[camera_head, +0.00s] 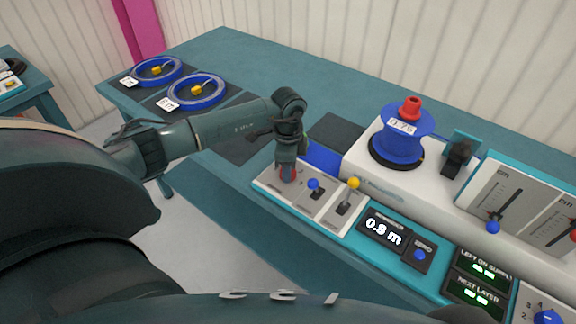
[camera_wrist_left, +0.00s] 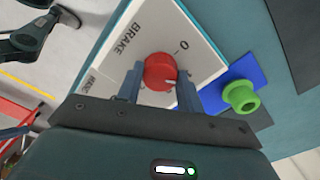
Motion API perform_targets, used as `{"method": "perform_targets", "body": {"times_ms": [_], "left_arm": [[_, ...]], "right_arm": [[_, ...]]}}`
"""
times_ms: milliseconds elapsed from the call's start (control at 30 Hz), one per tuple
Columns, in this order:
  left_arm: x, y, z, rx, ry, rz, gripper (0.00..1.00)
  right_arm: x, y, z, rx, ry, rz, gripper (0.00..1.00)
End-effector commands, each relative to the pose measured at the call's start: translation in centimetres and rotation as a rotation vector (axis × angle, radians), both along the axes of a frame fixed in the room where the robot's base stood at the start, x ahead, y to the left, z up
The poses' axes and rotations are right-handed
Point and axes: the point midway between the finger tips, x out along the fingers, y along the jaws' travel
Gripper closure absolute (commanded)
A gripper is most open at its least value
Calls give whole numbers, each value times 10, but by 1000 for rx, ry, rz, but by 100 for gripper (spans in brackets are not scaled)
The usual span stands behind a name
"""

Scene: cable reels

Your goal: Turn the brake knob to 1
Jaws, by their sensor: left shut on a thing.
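The red brake knob (camera_wrist_left: 160,72) sits on a white panel marked BRAKE in the left wrist view, with a 0 mark beside it. A white pointer mark shows on the knob's lower right side. The other scale marks near the knob are partly hidden. My right gripper is not in view.
A blue-handled lever (camera_head: 314,184) and a yellow-handled lever (camera_head: 353,184) stand just right of the knob. A display (camera_head: 383,231) reads 0.9 m. A blue reel (camera_head: 401,137) stands behind. A green knob-like piece (camera_wrist_left: 241,96) lies near a blue patch.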

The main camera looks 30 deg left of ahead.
Motion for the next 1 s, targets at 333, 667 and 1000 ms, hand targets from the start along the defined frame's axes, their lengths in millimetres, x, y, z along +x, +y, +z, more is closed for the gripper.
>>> {"method": "perform_targets", "body": {"times_ms": [333,667,1000], "left_arm": [[0,1,1,1,-2,0,41],[1,0,7,0,-3,-2,41],[1,0,74,1,-6,-1,41]], "right_arm": [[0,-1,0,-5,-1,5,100],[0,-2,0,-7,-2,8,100],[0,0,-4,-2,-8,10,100]]}}
